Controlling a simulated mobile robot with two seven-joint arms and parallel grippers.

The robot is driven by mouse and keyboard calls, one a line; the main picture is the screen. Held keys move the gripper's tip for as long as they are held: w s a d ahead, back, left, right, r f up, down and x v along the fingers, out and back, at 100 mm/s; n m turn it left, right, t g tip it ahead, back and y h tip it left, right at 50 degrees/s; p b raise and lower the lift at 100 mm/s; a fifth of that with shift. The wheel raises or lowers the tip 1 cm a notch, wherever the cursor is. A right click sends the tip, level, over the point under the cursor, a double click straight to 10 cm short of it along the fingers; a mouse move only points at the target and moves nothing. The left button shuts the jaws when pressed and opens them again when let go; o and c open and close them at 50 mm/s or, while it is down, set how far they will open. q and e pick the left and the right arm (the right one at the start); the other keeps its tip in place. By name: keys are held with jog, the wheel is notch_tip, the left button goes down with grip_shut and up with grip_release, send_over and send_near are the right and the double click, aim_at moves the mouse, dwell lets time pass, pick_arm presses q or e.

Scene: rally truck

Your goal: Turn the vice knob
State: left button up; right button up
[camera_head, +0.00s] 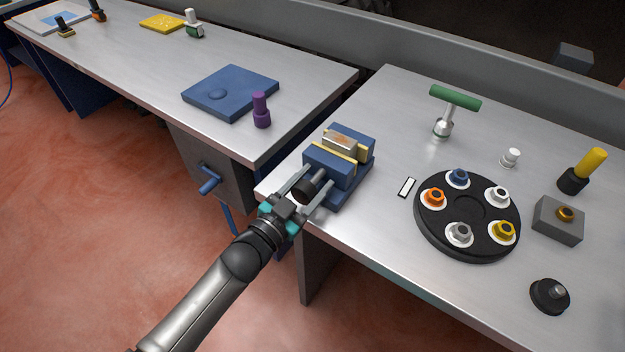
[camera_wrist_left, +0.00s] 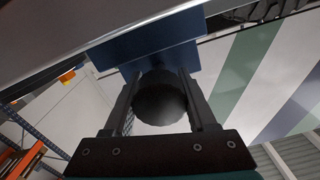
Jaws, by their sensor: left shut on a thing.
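The blue vice (camera_head: 338,165) stands at the left front corner of the right-hand table, with a small metal block (camera_head: 340,143) between its yellow-faced jaws. Its black knob (camera_head: 306,189) points toward me over the table's front edge. My left gripper (camera_head: 306,187) reaches in from the lower left and is shut on the knob, one finger on each side of it. In the left wrist view the round dark knob (camera_wrist_left: 160,98) sits between the two fingers, with the blue vice body (camera_wrist_left: 150,48) behind it. My right gripper is not in view.
A black round tray (camera_head: 468,247) with several coloured nuts lies right of the vice. A green-handled tool (camera_head: 455,98) stands behind it. The left table holds a blue plate (camera_head: 230,92) and a purple peg (camera_head: 261,110). A blue crank handle (camera_head: 209,181) sticks out below that table.

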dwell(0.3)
pick_arm(q)
jog(key=o, duration=1.4)
jog(key=p+v, duration=0.1)
jog(key=v, duration=1.4)
jog(key=shift+s+a+p, duration=0.15)
jog(key=shift+p, duration=0.15)
